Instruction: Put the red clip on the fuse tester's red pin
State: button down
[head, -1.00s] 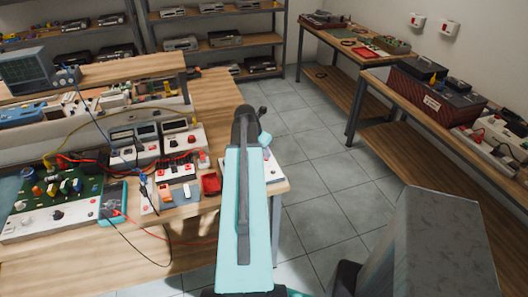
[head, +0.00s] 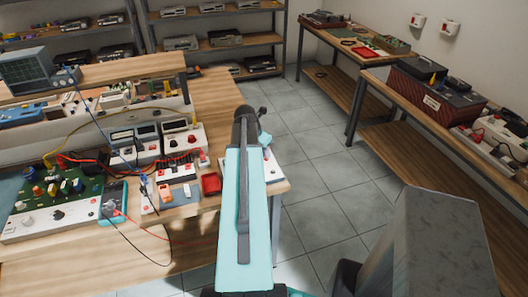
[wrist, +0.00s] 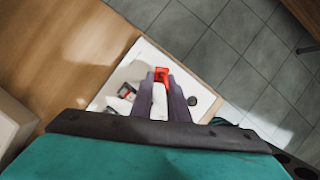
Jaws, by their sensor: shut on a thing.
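My gripper (wrist: 160,82) is shut on the red clip (wrist: 161,73), which shows between the fingertips in the wrist view. Below it is a white panel (wrist: 207,99), apparently the fuse tester, with a dark round knob at its right and a dark and red part at its left. I cannot make out the red pin. The gap between clip and panel is hard to judge. In the head view my arm hides the gripper and the clip; part of the white unit (head: 272,173) shows beside the arm at the bench's right end.
The bench (head: 213,100) holds a green circuit board (head: 70,190), white meters (head: 185,140), a red tray (head: 211,184) and loose leads. Tiled floor (head: 325,160) lies right of it. Another bench with a dark red toolbox (head: 440,88) stands farther right.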

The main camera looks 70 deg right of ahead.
jog(key=shift+f, duration=0.65)
dwell(0.9)
jog(key=c, duration=1.6)
grip_release()
jog(key=shift+r, duration=0.1)
jog(key=shift+b+v, duration=1.8)
jog(key=shift+v, duration=5.05)
